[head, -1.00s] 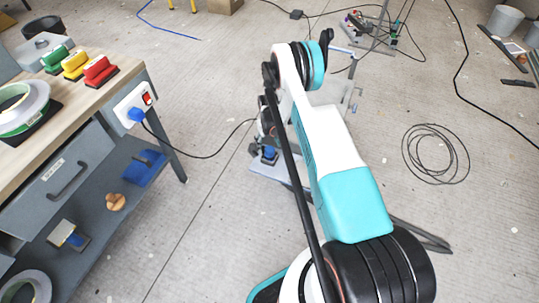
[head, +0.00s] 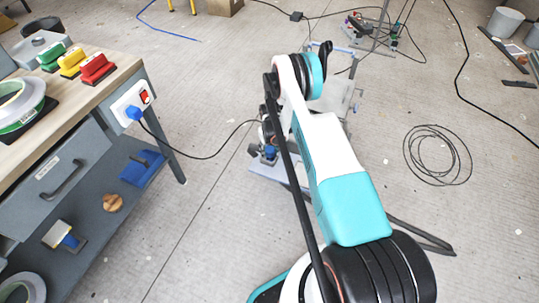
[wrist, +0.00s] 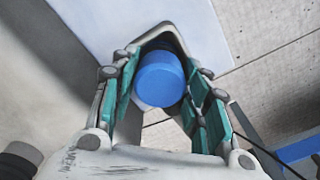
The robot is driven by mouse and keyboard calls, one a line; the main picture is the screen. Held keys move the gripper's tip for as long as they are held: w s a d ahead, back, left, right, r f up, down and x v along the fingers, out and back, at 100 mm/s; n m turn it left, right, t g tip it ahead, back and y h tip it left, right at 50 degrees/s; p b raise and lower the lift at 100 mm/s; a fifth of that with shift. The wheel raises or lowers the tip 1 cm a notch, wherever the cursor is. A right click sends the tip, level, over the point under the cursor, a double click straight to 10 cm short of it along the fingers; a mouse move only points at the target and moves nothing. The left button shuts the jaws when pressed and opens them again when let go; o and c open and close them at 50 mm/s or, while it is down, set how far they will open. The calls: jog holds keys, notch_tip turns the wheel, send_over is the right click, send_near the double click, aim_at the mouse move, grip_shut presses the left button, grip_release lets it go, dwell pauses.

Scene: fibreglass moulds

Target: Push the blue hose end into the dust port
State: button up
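A blue round hose end (wrist: 160,78) sits between my gripper's (wrist: 162,82) two teal-padded fingers in the wrist view. The pads lie close against both its sides, and the gripper looks shut on it. A grey angular frame (wrist: 158,32) with a dark inside shows just beyond the blue end; I cannot tell whether it is the dust port or how deep the blue end sits in it. In the head view a small blue part (head: 270,152) shows low at my gripper, mostly hidden behind my arm.
A workbench (head: 128,72) stands at the left with red, yellow and green handled blocks, a tape roll (head: 22,112) and a socket with a blue plug (head: 134,112). Its cable (head: 210,157) crosses the floor. A coiled cable (head: 438,182) lies on open floor at the right.

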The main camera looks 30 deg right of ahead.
jog(key=shift+c, duration=0.3)
notch_tip(320, 180, up, 20)
jog(key=p, duration=0.6)
jog(key=shift+p, duration=0.35)
jog(key=s+a+r, duration=0.4)
jog(key=a+r, duration=0.2)
jog(key=r, duration=0.3)
jog(key=s+a+r+n, duration=0.1)
jog(key=s+a+r, duration=0.3)
jog(key=a+r, duration=0.3)
jog(key=s+a+r, duration=0.4)
jog(key=a+r, duration=0.2)
jog(key=r, duration=0.5)
jog(key=shift+s+a+r, duration=0.2)
jog(key=shift+a+r, duration=0.05)
jog(key=shift+r, duration=0.1)
